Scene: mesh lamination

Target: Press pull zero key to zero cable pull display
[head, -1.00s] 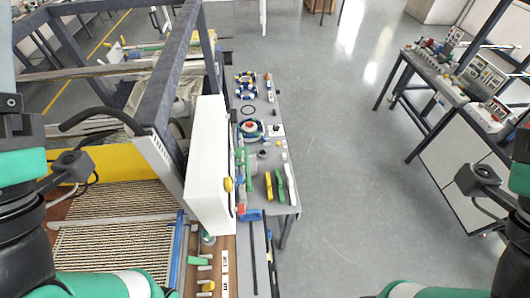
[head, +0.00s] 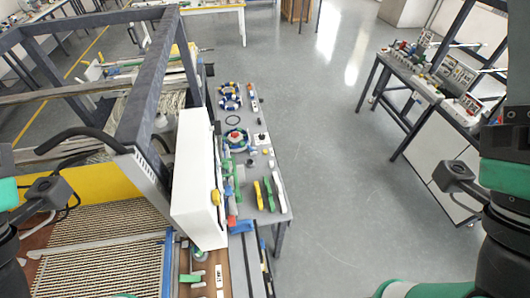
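A white control box (head: 190,190) stands at the frame of the machine, left of centre in the head view. I see it mostly from its side and back, and its front face is turned away to the right. A yellow knob (head: 216,197) sticks out along its right edge. No pull zero key or cable pull display can be made out. My arms show in part at the left and right edges of the view, but neither gripper's fingers are visible.
A narrow grey table (head: 277,216) with tools, coloured handles and rings stands right of the box. A dark metal frame (head: 150,95) rises beside the box. A workbench with instruments (head: 425,88) stands at the right. The grey floor (head: 335,190) between is clear.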

